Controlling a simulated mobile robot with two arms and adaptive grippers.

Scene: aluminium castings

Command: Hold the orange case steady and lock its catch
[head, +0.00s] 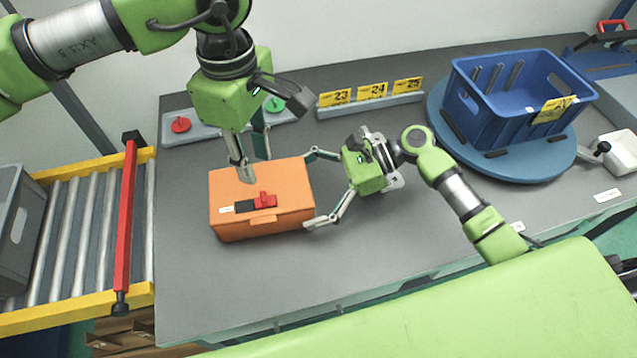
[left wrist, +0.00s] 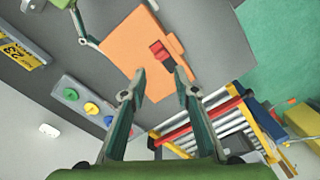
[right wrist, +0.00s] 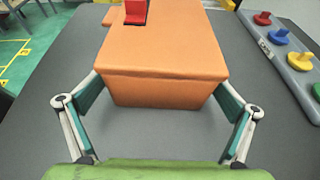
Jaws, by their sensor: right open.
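The orange case (head: 230,222) sits shut on the grey bench. Its catch is a red slider (head: 265,201) at the right end of a black strip on the lid; it also shows in the left wrist view (left wrist: 161,52). My left gripper (head: 254,168) is over the rear of the lid, pointing down, its fingers apart and empty. I cannot tell whether its tips touch the lid. My right gripper (head: 313,188) is open at the case's right end. In the right wrist view its fingers straddle that end (right wrist: 165,90), tips close beside the case; contact is unclear.
A rail with coloured knobs (head: 205,131) and a rail with yellow number cards (head: 370,105) stand behind the case. A blue crate (head: 500,118) rests on a round blue turntable (head: 440,110) at right. A roller conveyor (head: 90,220) lies left. The bench front is clear.

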